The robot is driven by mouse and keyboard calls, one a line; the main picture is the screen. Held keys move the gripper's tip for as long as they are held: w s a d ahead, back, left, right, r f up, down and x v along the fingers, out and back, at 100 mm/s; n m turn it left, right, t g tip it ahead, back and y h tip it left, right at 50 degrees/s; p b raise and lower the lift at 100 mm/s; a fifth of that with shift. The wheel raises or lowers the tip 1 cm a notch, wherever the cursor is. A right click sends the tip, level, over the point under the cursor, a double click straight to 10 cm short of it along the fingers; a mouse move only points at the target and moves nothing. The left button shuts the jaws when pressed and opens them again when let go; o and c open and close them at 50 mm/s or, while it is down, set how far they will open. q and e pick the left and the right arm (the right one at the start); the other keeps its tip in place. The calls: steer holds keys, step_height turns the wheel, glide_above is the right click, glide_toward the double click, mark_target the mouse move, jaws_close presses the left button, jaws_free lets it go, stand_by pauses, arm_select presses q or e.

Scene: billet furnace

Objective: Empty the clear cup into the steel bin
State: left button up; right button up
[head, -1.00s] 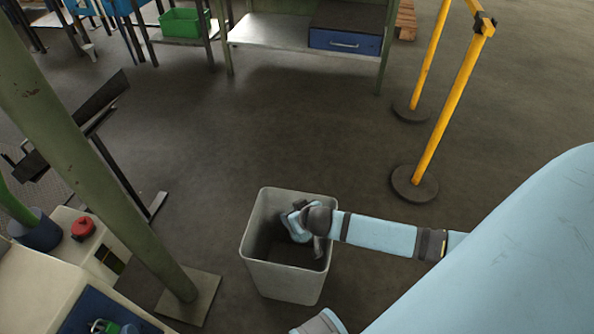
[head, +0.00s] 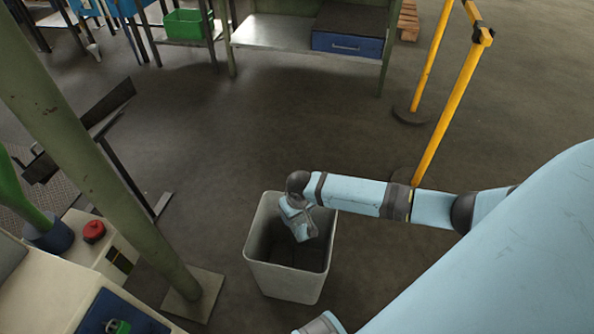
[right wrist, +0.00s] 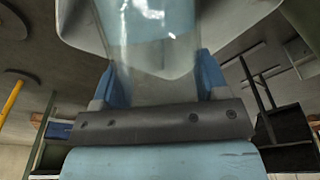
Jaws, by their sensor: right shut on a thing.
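The steel bin (head: 286,284) is a light grey, open-topped, square-mouthed bin standing on the floor at the lower middle of the head view. Its inside looks dark, and its contents cannot be made out. My right gripper (head: 302,231) is over the bin's mouth, pointing down. In the right wrist view, its blue fingers are shut on the clear cup (right wrist: 152,55), one finger on each side. Part of the pale bin (right wrist: 245,22) shows behind the cup there. The cup is hard to see in the head view, and its contents and exact tilt cannot be told. My left gripper is not in view.
A green post (head: 110,185) stands left of the bin, by a cream machine with a red button (head: 94,231). Yellow barrier posts (head: 452,112) stand at right. A bench with a blue drawer (head: 347,44) is at the back. The floor between is clear.

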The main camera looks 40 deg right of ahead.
steer(key=shift+w+a+r+g+p, duration=0.1)
steer(key=shift+w+r+g+p, duration=0.5)
steer(key=shift+g+p, duration=0.6)
steer(key=shift+w+g, duration=0.1)
steer(key=shift+g, duration=0.5)
steer(key=g, duration=0.2)
steer(key=shift+w+f+g, duration=0.3)
steer(key=shift+w, duration=0.05)
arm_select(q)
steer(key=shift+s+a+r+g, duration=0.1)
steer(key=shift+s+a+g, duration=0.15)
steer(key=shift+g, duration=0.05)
arm_select(e)
steer(key=shift+w+g, duration=0.3)
steer(key=shift+g, duration=0.7)
arm_select(q)
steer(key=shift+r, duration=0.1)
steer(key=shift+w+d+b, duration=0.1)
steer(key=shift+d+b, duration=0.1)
steer(key=shift+b, duration=0.9)
arm_select(e)
steer(key=shift+w+g, duration=0.25)
steer(key=shift+g, duration=0.55)
